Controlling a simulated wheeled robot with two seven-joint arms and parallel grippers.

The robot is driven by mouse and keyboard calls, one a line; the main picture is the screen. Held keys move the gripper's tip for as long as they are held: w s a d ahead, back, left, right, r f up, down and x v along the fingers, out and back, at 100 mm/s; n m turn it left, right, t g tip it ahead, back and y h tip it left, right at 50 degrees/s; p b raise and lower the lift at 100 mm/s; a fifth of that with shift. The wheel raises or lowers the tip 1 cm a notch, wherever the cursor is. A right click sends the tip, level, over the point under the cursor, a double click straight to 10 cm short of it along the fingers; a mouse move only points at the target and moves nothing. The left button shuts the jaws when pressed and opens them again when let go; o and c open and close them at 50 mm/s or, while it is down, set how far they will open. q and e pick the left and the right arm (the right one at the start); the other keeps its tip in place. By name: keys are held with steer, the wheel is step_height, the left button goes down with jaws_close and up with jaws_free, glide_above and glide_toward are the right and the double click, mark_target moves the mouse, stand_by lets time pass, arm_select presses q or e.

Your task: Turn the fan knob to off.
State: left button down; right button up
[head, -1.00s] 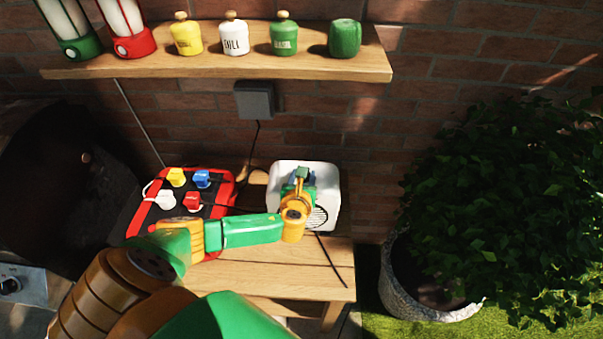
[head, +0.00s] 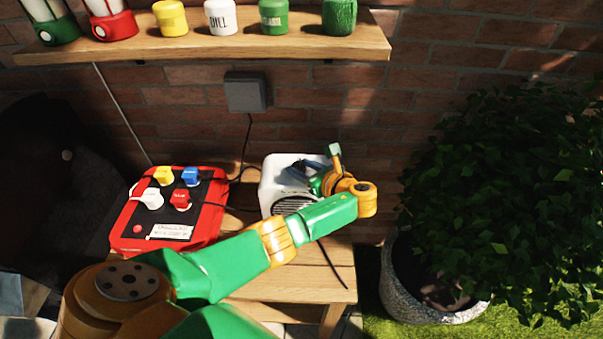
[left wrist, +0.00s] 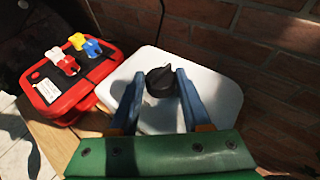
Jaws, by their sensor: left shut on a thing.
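The fan is a white box (head: 272,186) with a round dark grille, standing on the wooden table by the brick wall. Its black knob (left wrist: 160,81) sits on the white top and shows in the left wrist view. My left gripper (left wrist: 162,80) is over the fan's top, with its blue fingers on either side of the knob, shut on it. In the head view the left gripper (head: 300,170) and wrist cover part of the fan and hide the knob. My right gripper is not in view.
A red box (head: 125,228) with yellow, blue, white and red plugs stands left of the fan. A shelf (head: 210,48) with jars and lanterns is above. A potted bush (head: 440,295) stands at right. A cable runs from the grey wall box (head: 245,92).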

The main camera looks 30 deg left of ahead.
arm_select(q)
steer(key=shift+w+r, duration=0.1)
stand_by(0.5)
steer(key=shift+c, duration=1.8)
jaws_free()
steer(key=shift+a, duration=0.1)
steer(key=v, duration=0.7)
